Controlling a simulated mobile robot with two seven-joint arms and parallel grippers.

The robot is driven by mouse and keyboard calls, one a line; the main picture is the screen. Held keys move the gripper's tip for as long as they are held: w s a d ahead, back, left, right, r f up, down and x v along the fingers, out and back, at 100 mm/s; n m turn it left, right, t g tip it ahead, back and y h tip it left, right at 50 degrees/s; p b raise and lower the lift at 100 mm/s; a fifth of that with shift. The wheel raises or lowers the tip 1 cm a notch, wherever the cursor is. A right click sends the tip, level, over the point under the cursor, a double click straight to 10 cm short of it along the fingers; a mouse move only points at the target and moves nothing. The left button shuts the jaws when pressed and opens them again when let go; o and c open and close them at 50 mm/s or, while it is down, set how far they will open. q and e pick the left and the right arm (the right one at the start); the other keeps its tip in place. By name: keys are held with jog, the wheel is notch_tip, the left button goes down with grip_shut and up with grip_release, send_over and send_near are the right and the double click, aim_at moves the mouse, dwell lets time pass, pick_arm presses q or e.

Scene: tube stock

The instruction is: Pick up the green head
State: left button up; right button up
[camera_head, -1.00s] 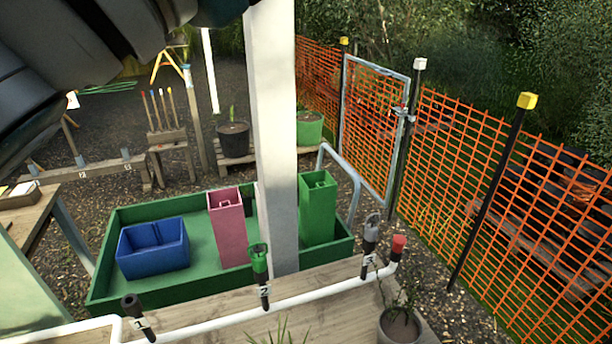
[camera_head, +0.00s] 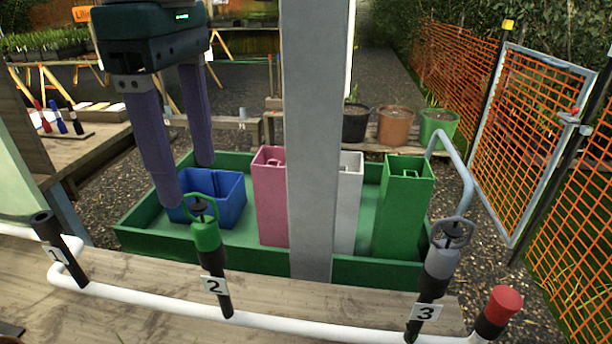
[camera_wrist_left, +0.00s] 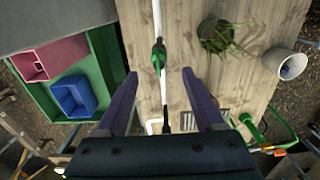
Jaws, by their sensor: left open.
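The green head (camera_head: 206,236) has a ring on top and sits on the dark post marked 2, on the white pipe (camera_head: 262,322). In the left wrist view the green head (camera_wrist_left: 158,55) lies just beyond the gap between my fingertips. My left gripper (camera_head: 186,180) is open and empty, with its two purple fingers pointing down. In the head view it appears above and slightly left of the green head; no contact shows. The fingers also show in the left wrist view (camera_wrist_left: 160,76). My right gripper is not in view.
A grey head (camera_head: 442,262) sits on post 3; post 1 (camera_head: 58,245) has no ringed head. A pale upright column (camera_head: 310,140) stands right of the green head. Behind, a green tray (camera_head: 140,232) holds a blue bin (camera_head: 228,200) and pink, white and green tall boxes.

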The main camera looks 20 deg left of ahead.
aim_at(203, 221)
pick_arm(q)
notch_tip(203, 221, down, 2)
jog(key=shift+s+f, duration=0.1)
jog(key=shift+f, duration=0.05)
jog(key=f+p, duration=0.1)
jog(key=f, duration=0.4)
jog(key=shift+w+f+p, duration=0.2)
jog(key=shift+f+p, duration=0.1)
jog(key=shift+p, duration=0.1)
grip_shut()
